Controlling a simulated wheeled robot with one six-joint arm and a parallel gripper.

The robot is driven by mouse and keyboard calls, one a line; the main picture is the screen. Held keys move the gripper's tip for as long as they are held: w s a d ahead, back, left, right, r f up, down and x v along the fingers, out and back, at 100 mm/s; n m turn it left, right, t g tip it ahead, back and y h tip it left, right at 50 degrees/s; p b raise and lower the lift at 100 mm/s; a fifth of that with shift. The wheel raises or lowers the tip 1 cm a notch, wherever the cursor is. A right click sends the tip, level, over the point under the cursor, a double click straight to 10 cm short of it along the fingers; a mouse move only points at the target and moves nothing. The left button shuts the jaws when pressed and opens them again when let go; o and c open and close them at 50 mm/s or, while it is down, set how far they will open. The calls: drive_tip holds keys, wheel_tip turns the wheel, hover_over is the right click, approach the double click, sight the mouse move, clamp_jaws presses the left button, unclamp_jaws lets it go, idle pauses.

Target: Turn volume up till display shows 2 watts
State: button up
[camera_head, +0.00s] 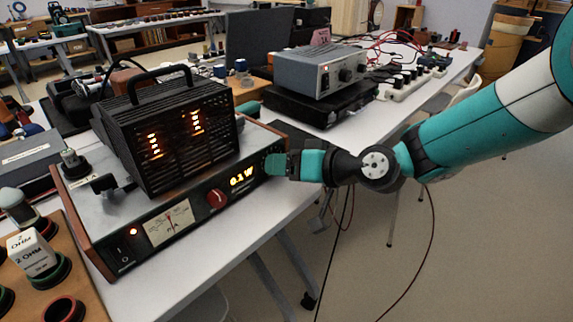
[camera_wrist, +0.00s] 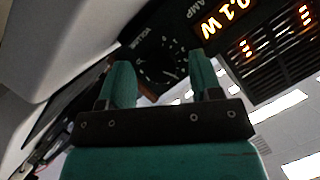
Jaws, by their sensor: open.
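The amplifier (camera_head: 75,215) stands on the table with a black tube cage on top. A red knob (camera_head: 217,198) and a needle meter (camera_head: 170,223) are left of the display. My gripper (camera_head: 274,164) is at the right end of the front panel and hides the volume control in the head view. In the wrist view, the dark volume dial (camera_wrist: 158,58) with white scale marks lies between my two open fingers. I cannot tell whether they touch the knob.
A white box marked 2 OHM (camera_head: 30,253) stands on a wooden board at the lower left. A grey device (camera_head: 318,70) sits on a black case behind the amplifier. The floor right of the table is mostly clear, apart from hanging cables.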

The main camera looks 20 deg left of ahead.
drive_tip(key=v, duration=1.7)
drive_tip(key=shift+d, duration=0.2)
drive_tip(key=shift+s+r, duration=0.1)
drive_tip(key=s+d+r+m+g+h, duration=0.25)
drive_tip(key=s+d+h, duration=0.75)
drive_tip(key=s+d, duration=0.6)
wheel_tip(320, 180, up, 22)
drive_tip(key=s+p, duration=0.1)
drive_tip(key=p, duration=2)
drive_tip(key=shift+s+a, duration=0.15)
drive_tip(key=shift+s, duration=0.1)
drive_tip(key=shift+n, duration=0.25)
